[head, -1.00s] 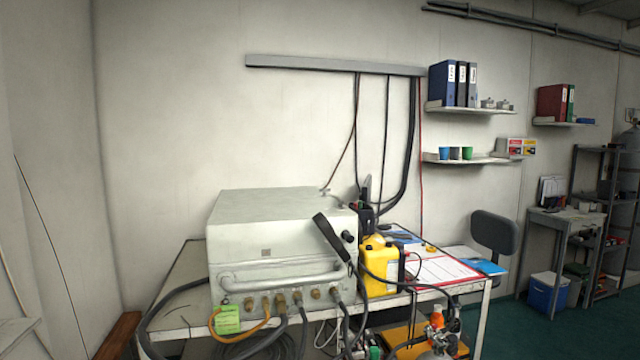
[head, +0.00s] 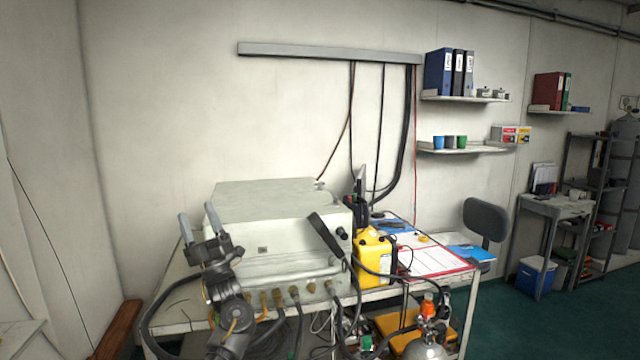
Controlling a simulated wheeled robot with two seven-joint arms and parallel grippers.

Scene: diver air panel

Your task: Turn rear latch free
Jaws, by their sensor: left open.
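The air panel (head: 290,240) is a pale grey box on the table, with a tube handle, brass fittings and hoses along its near side. A black strap hangs at its right end. I cannot make out a rear latch; the panel's far side is hidden. My left gripper (head: 196,226) is raised at the panel's left near corner, its two pale fingers pointing up and apart, with nothing between them. I cannot tell whether it touches the panel. My right gripper is not in view.
A yellow case (head: 373,258) stands right of the panel, near a red-edged sheet (head: 436,260). Black cables drop from a wall trunking (head: 330,52) behind the panel. Hoses hang over the table's front. An orange-topped cylinder (head: 428,335) stands in front at the right.

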